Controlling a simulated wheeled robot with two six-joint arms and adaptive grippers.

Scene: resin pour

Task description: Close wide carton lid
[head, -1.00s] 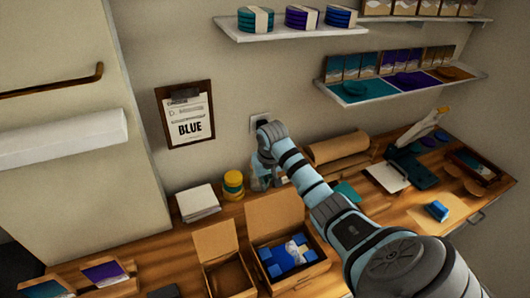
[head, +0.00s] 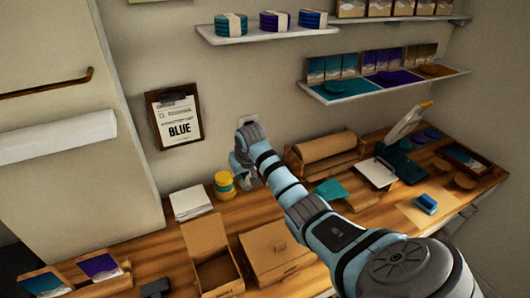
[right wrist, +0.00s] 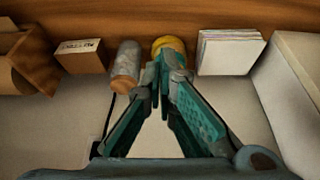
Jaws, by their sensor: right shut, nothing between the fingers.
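The wide carton (head: 292,266) stands on the wooden bench in the head view. Its lid (head: 268,243) lies down over the top, and the contents are hidden. Whether the front edge is fully seated I cannot tell. My right gripper (head: 242,178) is behind the carton, near the wall and the yellow jar, apart from the lid. In the right wrist view my right gripper (right wrist: 162,62) is shut and empty, its tips in front of the yellow jar. My left gripper is not clearly seen.
A narrower carton (head: 217,275) stands open, left of the wide one. A yellow jar (head: 224,184) and a paper stack (head: 190,203) stand behind. A brown roll (head: 325,147) and a white pad (head: 376,172) lie to the right. Shelves (head: 385,85) hang above.

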